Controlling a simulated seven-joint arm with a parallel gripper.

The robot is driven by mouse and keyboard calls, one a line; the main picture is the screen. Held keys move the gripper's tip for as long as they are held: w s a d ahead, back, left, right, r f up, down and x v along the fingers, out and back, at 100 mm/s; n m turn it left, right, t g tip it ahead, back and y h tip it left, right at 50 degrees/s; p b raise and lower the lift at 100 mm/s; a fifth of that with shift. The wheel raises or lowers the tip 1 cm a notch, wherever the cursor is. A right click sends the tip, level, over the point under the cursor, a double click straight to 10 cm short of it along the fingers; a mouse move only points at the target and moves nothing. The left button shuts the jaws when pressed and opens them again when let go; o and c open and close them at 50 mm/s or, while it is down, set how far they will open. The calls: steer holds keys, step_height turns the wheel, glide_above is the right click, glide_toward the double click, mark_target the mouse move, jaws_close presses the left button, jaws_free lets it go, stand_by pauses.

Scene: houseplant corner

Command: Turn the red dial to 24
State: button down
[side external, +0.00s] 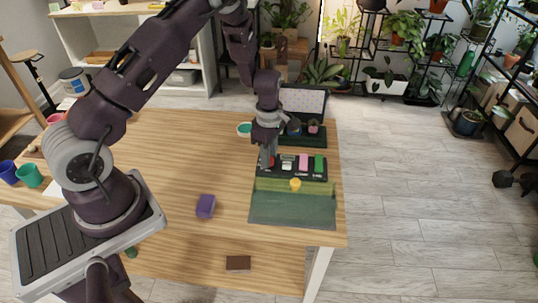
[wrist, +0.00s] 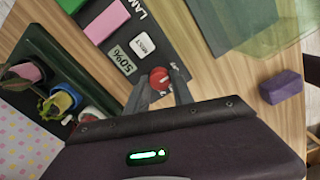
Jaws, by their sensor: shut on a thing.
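The red dial (wrist: 159,78) sits at the end of a dark control panel (wrist: 165,45), between my two fingertips in the wrist view. My gripper (wrist: 160,84) is shut on the dial, with one finger on each side of it. In the side view my gripper (side external: 267,160) points down at the left end of the panel (side external: 310,176) and mostly hides the dial. A small grey display (wrist: 122,60) beside the dial reads "50%". I cannot make out scale marks or a pointer on the dial.
A white key marked MIST (wrist: 144,44), a pink block (wrist: 104,20) and a green block (side external: 319,163) sit on the panel. A green tray with small pots (wrist: 45,60) stands behind. A translucent green sheet (side external: 290,208) lies in front. A purple block (side external: 205,206) lies left on the table.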

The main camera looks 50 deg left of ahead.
steer(key=shift+m, duration=0.3)
steer(key=m, duration=1.3)
steer(key=shift+m, duration=0.4)
steer(key=m, duration=0.9)
steer(key=shift+m, duration=0.3)
steer(key=c, duration=1.1)
jaws_free()
